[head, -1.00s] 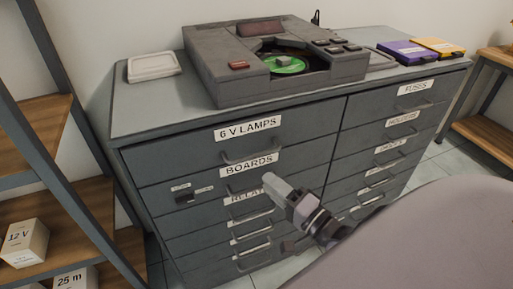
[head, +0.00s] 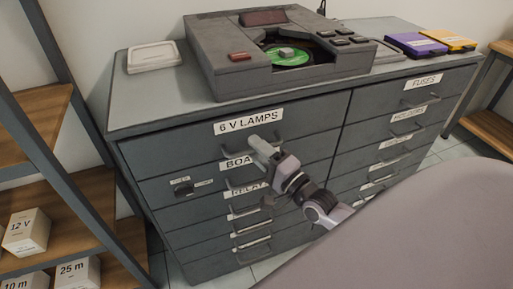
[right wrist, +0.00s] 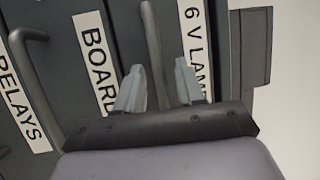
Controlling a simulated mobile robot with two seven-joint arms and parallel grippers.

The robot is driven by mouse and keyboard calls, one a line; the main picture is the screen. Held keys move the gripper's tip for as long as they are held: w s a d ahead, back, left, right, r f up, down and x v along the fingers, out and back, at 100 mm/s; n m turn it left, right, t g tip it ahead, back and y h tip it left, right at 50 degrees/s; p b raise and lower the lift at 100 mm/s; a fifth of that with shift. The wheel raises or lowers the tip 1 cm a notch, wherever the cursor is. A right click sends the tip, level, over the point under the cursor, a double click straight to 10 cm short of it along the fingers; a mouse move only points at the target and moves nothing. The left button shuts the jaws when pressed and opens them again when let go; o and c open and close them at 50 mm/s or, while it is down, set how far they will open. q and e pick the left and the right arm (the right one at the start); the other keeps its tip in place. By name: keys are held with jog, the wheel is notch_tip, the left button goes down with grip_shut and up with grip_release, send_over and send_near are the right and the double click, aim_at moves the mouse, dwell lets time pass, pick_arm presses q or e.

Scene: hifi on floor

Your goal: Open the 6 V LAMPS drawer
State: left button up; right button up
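The 6 V LAMPS drawer (head: 180,150) is the top left drawer of a grey cabinet, and its front looks flush and shut. Its white label (head: 248,122) is above a grey bar handle (head: 230,153), partly hidden by my gripper in the head view. My right gripper (head: 262,148) is at this handle. In the right wrist view its fingers (right wrist: 160,85) are apart, with the handle (right wrist: 151,45) running between them. A gap shows beside the bar, and I cannot tell if either finger touches it. My left gripper is not in view.
The BOARDS drawer (head: 155,187) below has a small knob (head: 183,189). A player with a green disc (head: 287,56), a pale tray (head: 153,57), and purple (head: 415,44) and yellow (head: 448,39) cases are on the cabinet top. A shelf with boxes (head: 27,232) stands left.

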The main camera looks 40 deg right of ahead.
jog(key=shift+w, duration=0.25)
grip_shut()
jog(key=shift+s+a, duration=0.1)
jog(key=shift+s, duration=0.05)
